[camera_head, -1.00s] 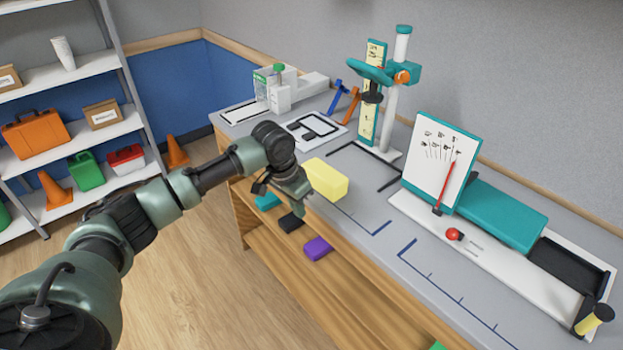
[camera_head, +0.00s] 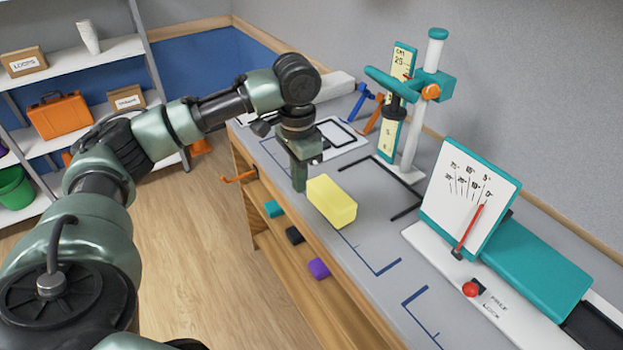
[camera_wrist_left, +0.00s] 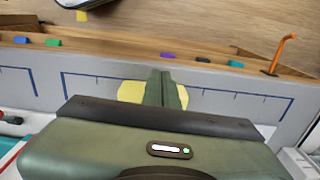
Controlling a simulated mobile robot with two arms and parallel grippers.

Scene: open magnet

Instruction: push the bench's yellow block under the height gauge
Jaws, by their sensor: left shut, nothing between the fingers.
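The yellow block (camera_head: 332,202) lies on the grey bench top near its front edge; it also shows in the left wrist view (camera_wrist_left: 130,92), partly hidden behind my fingers. The height gauge (camera_head: 402,110), with a white post, a teal arm and a yellow scale, stands at the back of the bench, beyond the block and to its right. My left gripper (camera_head: 300,186) is shut and empty, pointing down just left of the block; in the left wrist view its fingers (camera_wrist_left: 166,88) overlap the block. I cannot tell whether they touch. My right gripper is not in view.
A tilt board with a red pointer (camera_head: 470,205) and a teal platform (camera_head: 535,265) stand to the right. Blue and orange clamps (camera_head: 374,112) stand left of the gauge. An orange hook (camera_head: 240,178) sticks out from the bench front. Bench top between block and gauge looks clear.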

